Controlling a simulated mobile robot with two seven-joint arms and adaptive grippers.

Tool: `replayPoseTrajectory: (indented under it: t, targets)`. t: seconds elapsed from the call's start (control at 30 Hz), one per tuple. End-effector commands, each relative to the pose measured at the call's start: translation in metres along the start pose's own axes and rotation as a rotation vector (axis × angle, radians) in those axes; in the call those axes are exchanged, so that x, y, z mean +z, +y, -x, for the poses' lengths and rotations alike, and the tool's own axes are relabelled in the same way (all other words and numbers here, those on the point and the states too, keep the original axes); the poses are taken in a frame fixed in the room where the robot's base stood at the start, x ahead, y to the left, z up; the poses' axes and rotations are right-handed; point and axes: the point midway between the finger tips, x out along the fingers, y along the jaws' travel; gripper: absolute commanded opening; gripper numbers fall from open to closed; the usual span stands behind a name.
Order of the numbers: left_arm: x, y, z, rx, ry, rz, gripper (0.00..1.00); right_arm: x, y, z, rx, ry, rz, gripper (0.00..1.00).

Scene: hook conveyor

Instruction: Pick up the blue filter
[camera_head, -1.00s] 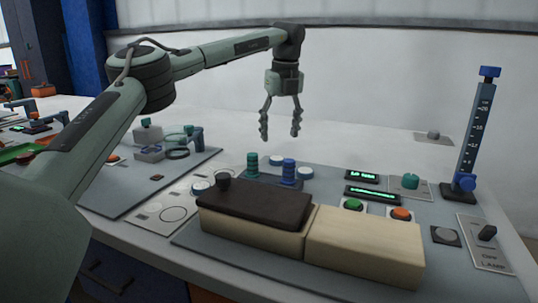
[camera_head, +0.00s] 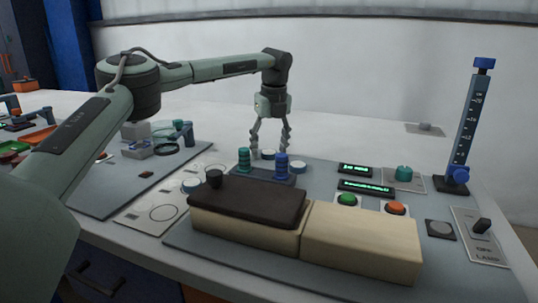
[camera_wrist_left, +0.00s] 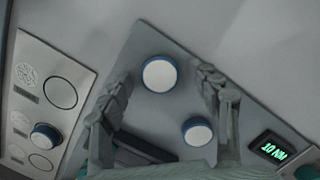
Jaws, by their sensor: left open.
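My left gripper (camera_head: 270,150) is open and points down, low behind the small dark block with the ribbed posts. Several white-topped discs with blue rims are in view. One disc (camera_head: 267,154) shows between the fingertips, another (camera_head: 297,167) is just right of them, and a third (camera_head: 191,185) is on the left panel. In the left wrist view, one disc (camera_wrist_left: 159,74) lies between the open fingers (camera_wrist_left: 165,80), and a second (camera_wrist_left: 197,131) is nearer the right finger. A blue ribbed post (camera_head: 282,166) also stands there; I cannot tell which is the blue filter.
A teal ribbed post (camera_head: 244,160) stands beside the blue one. In front are a dark-topped box (camera_head: 250,201) and a pale block (camera_head: 362,243). Green (camera_head: 347,199) and orange (camera_head: 396,208) buttons and a tall blue gauge (camera_head: 469,125) are on the right.

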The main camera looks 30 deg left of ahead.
Motion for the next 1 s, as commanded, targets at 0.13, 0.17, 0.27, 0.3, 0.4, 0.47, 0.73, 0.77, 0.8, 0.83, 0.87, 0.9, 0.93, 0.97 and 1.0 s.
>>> replayPoseTrajectory:
  t: [0.13,0.17,0.27,0.3,0.4,0.47,0.73,0.77,0.8,0.83,0.87,0.9,0.93,0.97,1.0]
  targets:
    - [0.0,0.0,0.0,0.0,0.0,0.0,0.6,-0.005,-0.003,0.001,-0.006,0.008,-0.006,0.4]
    - [0.0,0.0,0.0,0.0,0.0,0.0,0.56,-0.005,-0.004,0.001,-0.008,0.009,-0.007,0.4]
    - [0.0,0.0,0.001,0.0,0.0,0.0,0.44,-0.007,-0.006,0.003,-0.011,0.013,-0.01,0.4]
    - [0.0,0.0,0.001,0.0,0.0,0.0,0.39,-0.007,-0.006,0.003,-0.012,0.013,-0.01,0.4]
    - [0.0,0.0,0.001,0.0,0.0,0.0,0.26,-0.007,-0.007,0.004,-0.012,0.014,-0.01,0.4]
    - [0.0,0.0,0.001,0.0,0.0,0.0,0.19,-0.007,-0.006,0.004,-0.012,0.013,-0.01,0.4]
    - [0.0,0.0,0.002,0.0,0.0,0.0,0.13,-0.001,-0.005,0.003,-0.009,0.002,-0.005,0.4]
    - [0.0,0.0,0.003,-0.001,0.0,0.0,0.13,0.0,-0.005,0.002,-0.008,0.0,-0.004,0.4]
    - [0.001,0.0,0.005,-0.001,0.0,0.0,0.13,0.002,-0.004,0.002,-0.007,-0.002,-0.003,0.4]
    - [0.001,0.0,0.007,-0.001,0.0,0.0,0.13,0.003,-0.004,0.002,-0.007,-0.003,-0.002,0.4]
    - [0.001,-0.001,0.01,-0.002,0.0,0.0,0.13,0.003,-0.004,0.002,-0.006,-0.005,-0.001,0.4]
    - [0.002,-0.001,0.016,-0.004,-0.001,0.0,0.13,0.004,-0.004,0.001,-0.005,-0.008,0.0,0.4]
    - [0.003,-0.001,0.021,-0.004,-0.001,0.001,0.13,0.005,-0.003,0.001,-0.005,-0.01,0.0,0.4]
    - [0.004,-0.001,0.027,-0.004,-0.001,0.001,0.13,0.005,-0.003,0.001,-0.004,-0.011,0.0,0.4]
    - [0.005,-0.002,0.035,-0.004,-0.001,0.001,0.13,0.006,-0.002,0.002,-0.003,-0.012,0.001,0.4]
